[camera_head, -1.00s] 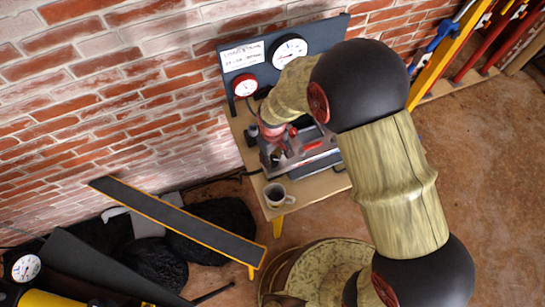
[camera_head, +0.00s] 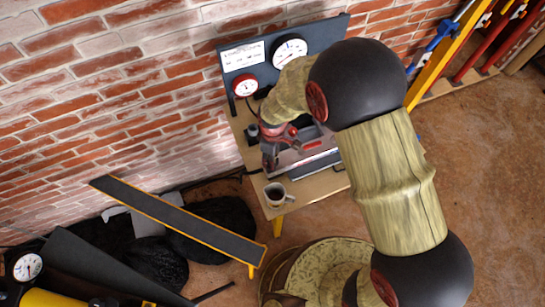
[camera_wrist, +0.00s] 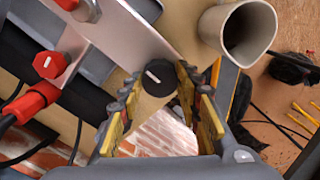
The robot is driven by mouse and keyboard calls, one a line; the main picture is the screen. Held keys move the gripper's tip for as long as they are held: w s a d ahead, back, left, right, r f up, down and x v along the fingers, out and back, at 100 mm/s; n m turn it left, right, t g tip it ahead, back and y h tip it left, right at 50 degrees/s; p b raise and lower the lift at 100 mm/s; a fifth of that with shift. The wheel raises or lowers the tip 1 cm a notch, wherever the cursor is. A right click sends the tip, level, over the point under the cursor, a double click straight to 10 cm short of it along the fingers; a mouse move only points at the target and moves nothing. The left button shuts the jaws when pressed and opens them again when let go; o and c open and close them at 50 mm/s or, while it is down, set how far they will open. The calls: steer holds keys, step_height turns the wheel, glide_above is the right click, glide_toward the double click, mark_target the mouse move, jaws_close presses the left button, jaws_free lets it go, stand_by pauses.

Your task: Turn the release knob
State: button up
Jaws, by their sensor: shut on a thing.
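A round black knob (camera_wrist: 160,77) with a short white mark on its face shows in the wrist view. It sits by the end of a pale metal plate (camera_wrist: 115,30). My gripper (camera_wrist: 159,84) has its two yellow-padded fingers on either side of the knob and is shut on it. In the head view my gripper (camera_head: 270,154) is over the left part of the bench device (camera_head: 312,163), and the knob is hidden there. A red knob (camera_wrist: 50,64) with a white mark stands farther left in the wrist view.
A mug (camera_head: 276,195) stands on the bench's front corner, close to my gripper; it also shows in the wrist view (camera_wrist: 240,30). A gauge panel (camera_head: 262,55) rises behind the bench against the brick wall. A dark sloping board (camera_head: 180,220) lies to the left.

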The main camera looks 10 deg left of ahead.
steer(key=o, duration=1.1)
steer(key=shift+o, duration=0.2)
step_height(320, 180, up, 12)
stand_by(0.3)
